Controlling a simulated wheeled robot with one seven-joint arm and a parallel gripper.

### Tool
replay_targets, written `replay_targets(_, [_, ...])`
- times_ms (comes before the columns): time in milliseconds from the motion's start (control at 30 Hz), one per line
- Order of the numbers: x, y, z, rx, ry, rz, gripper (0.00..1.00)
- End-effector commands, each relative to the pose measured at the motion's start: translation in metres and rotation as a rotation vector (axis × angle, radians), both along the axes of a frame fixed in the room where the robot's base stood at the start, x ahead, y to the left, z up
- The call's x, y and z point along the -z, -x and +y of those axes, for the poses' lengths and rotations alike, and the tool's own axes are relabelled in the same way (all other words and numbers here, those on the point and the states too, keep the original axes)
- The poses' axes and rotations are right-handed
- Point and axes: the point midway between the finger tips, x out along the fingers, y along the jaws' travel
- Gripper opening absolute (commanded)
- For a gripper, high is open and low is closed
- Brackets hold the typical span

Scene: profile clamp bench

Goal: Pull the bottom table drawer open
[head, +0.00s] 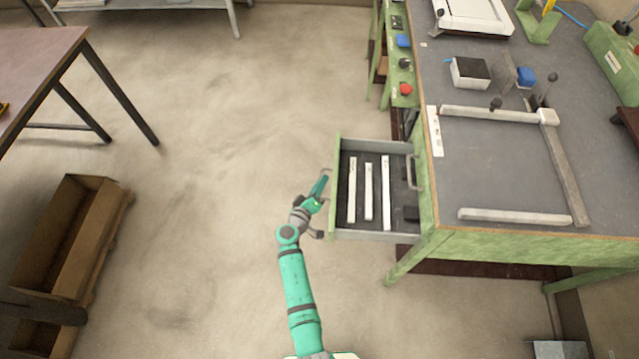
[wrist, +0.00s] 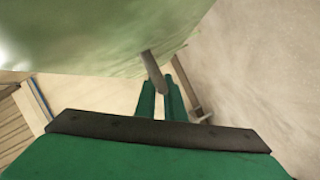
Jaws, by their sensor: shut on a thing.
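The bottom drawer (head: 376,237) stands well out from the green table, with a green front and grey side walls. Its front panel (wrist: 100,45) fills the upper left of the wrist view. My gripper (head: 324,183) is at the outer side of this front, shut on the drawer's grey handle (wrist: 154,70). In the wrist view my green gripper fingers (wrist: 161,98) lie on either side of the handle's end. Another grey handle (head: 412,173) shows on the table's face above the open drawer.
The table (head: 500,185) carries a clamp frame (head: 490,113). A brown open box (head: 65,235) stands on the floor at left. The floor (head: 210,150) left of the drawer is clear.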

Motion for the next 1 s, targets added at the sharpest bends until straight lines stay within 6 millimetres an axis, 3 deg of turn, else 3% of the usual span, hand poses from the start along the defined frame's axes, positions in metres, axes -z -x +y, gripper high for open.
replay_targets(533, [0.0022,0.0009,-0.0026,0.020,0.000,0.003,0.00])
replay_targets(633, [0.0022,0.0008,-0.0027,0.020,0.000,0.003,0.28])
replay_targets(1000, [0.0006,0.0029,0.0010,0.017,0.000,0.002,0.28])
